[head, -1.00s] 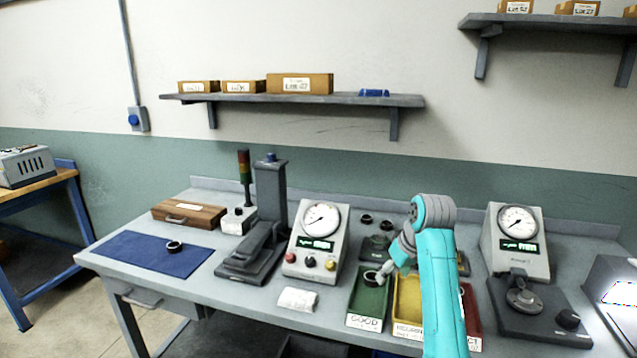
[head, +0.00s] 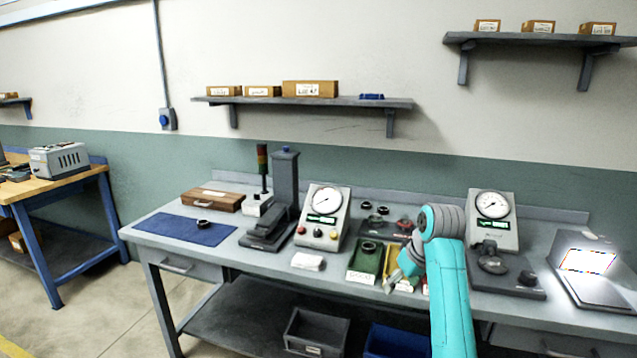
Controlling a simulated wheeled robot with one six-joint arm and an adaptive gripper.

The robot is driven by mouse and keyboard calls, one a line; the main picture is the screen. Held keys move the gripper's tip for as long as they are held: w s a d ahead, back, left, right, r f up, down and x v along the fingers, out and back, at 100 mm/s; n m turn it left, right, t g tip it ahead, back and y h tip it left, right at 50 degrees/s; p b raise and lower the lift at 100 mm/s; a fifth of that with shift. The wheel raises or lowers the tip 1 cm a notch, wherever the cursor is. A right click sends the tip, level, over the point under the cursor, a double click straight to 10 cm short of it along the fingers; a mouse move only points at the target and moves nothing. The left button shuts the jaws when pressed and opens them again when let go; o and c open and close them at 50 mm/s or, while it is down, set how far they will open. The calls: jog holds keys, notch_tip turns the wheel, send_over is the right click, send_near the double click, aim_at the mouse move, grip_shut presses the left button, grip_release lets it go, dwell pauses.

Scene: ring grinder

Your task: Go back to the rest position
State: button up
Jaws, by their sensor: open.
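My gripper (head: 389,289) shows in the head view at the end of my teal and grey arm, low over the front of the sorting trays. Its fingers are small in the picture and I see nothing held in them. The green tray (head: 364,274) is just left of it, with a dark ring (head: 368,247) in its back part. The yellow tray (head: 405,285) is partly hidden behind my gripper and arm. The red tray is hidden by my arm.
Gauge units (head: 323,215) and (head: 493,219) stand left and right of my arm. A laptop-like device (head: 590,275) is at the right end. A blue mat (head: 186,229) with a ring (head: 204,222) lies at the left. Bins (head: 316,331) stand below. A shelf (head: 310,101) hangs above.

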jog(key=s+a+f+m+t, duration=0.1)
jog(key=s+f, duration=0.4)
jog(key=f, duration=0.6)
jog(key=s+f+m+t, duration=0.1)
jog(key=s+f, duration=0.3)
jog(key=f, duration=0.8)
jog(key=s+f+t+h, duration=0.1)
jog(key=s+f+t, duration=0.1)
jog(key=s+f, duration=0.45)
jog(key=s+f+t, duration=0.1)
jog(key=s+f, duration=0.2)
jog(key=s, duration=0.7)
jog(key=s+r+m+t, duration=0.2)
jog(key=s+t, duration=0.1)
jog(key=s, duration=1.8)
jog(key=s+r+t, duration=0.2)
jog(key=s+r, duration=1.3)
jog(key=r, duration=0.1)
jog(key=shift+s+a+t+h, duration=0.3)
jog(key=shift+s+a, duration=0.1)
